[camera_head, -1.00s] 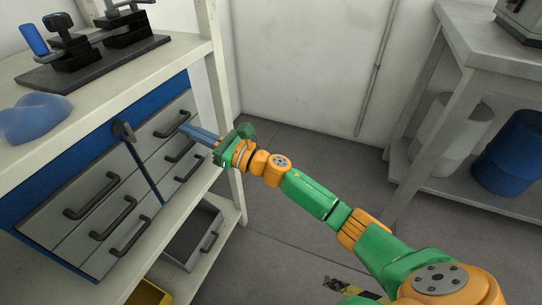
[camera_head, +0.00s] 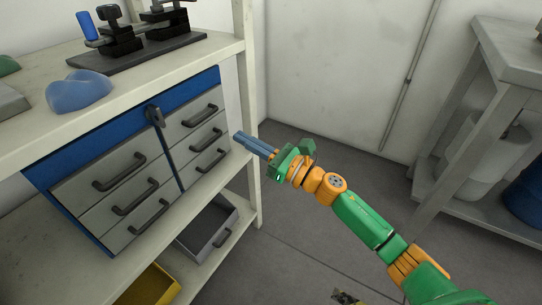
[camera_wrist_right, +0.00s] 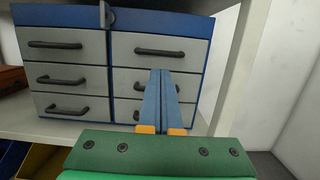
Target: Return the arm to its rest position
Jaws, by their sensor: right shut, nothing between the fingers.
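My right arm (camera_head: 364,218), green and orange, reaches in from the lower right in the head view. My right gripper (camera_head: 237,136) has blue fingers that are shut together with nothing between them. It is in front of the right column of drawers of a blue and grey drawer cabinet (camera_head: 107,186). In the right wrist view the shut fingers (camera_wrist_right: 163,72) overlap the right column of the cabinet (camera_wrist_right: 155,20). They look apart from the handles, but the gap is hard to judge. All visible drawers look closed. My left gripper is not in view.
The cabinet stands in a white shelf unit whose post (camera_head: 250,100) is close to the gripper. A grey bin (camera_head: 207,228) and a yellow bin (camera_head: 150,287) are below. A blue lump (camera_head: 78,92) lies on top. Open floor (camera_head: 300,255) lies to the right, before another shelf (camera_head: 505,60).

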